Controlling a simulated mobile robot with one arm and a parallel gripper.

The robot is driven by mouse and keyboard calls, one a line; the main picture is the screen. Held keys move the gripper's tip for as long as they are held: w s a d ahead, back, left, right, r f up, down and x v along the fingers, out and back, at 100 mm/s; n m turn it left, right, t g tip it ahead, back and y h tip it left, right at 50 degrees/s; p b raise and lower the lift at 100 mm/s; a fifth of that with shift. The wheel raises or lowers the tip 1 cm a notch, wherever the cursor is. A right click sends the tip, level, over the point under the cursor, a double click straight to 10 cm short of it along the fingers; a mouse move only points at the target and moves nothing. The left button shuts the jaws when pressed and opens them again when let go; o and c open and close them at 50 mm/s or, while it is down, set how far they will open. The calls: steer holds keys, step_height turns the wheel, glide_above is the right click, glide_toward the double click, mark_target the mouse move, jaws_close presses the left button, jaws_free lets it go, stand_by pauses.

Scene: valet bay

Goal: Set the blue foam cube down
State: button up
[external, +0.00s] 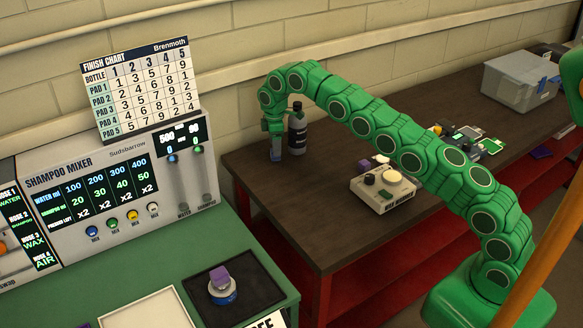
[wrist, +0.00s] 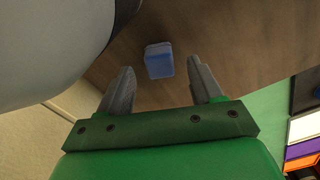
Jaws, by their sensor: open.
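The blue foam cube (wrist: 159,60) shows in the wrist view against the brown tabletop (wrist: 215,40), beyond my fingertips and roughly in line with the gap between them. My gripper (wrist: 160,88) is open, with clear space between its two grey fingers and nothing touching them. In the external view my gripper (external: 277,152) points down over the far left part of the brown table (external: 330,228), beside a dark bottle (external: 297,132). The cube is too small there to tell apart from the fingers.
A large pale rounded surface (wrist: 45,40) is close on the left in the wrist view. A cream box with knobs (external: 384,190) stands mid-table. A grey bin (external: 520,80) is at the far right. The green bench (external: 140,275) holds a black tray (external: 255,300) with a purple-topped item (external: 220,277).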

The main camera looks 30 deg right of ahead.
steer(key=shift+r, duration=2.1)
